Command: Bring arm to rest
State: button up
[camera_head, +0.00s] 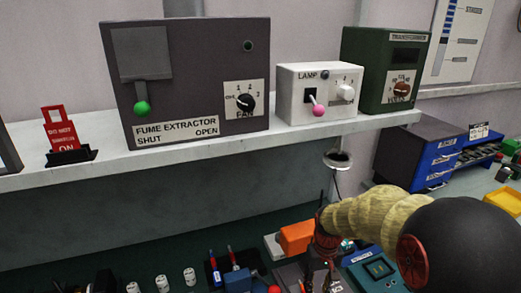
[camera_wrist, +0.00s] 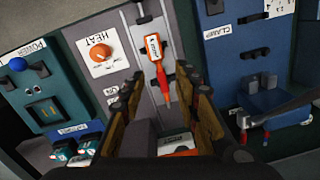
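My arm (camera_head: 375,222), with a tan ribbed sleeve, reaches in from the lower right in the head view. My gripper (camera_head: 318,272) is low over the dark bench, below the shelf; its fingertips are hard to make out there. In the wrist view my gripper (camera_wrist: 160,76) has its brown fingers spread apart, with no object visibly clasped. An orange-handled tool with a white label (camera_wrist: 155,48) lies beyond the fingertips on a light grey strip. A dark grey block and a white-labelled part show between the fingers, apparently behind them.
The shelf (camera_head: 50,178) above carries a fume extractor box (camera_head: 190,75), lamp box (camera_head: 300,78) and transformer (camera_head: 380,65). An orange block (camera_head: 297,237) and small parts crowd the bench. The wrist view shows a heat panel (camera_wrist: 95,50), power panel (camera_wrist: 25,95) and blue clamp unit (camera_wrist: 270,105).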

jog(key=s+r+t, duration=0.6)
jog(key=s+r, duration=1.4)
jog(key=r, duration=0.1)
jog(key=shift+s+a+m, duration=0.15)
jog(key=shift+s+m, duration=0.05)
jog(key=shift+m, duration=0.2)
dwell(1.0)
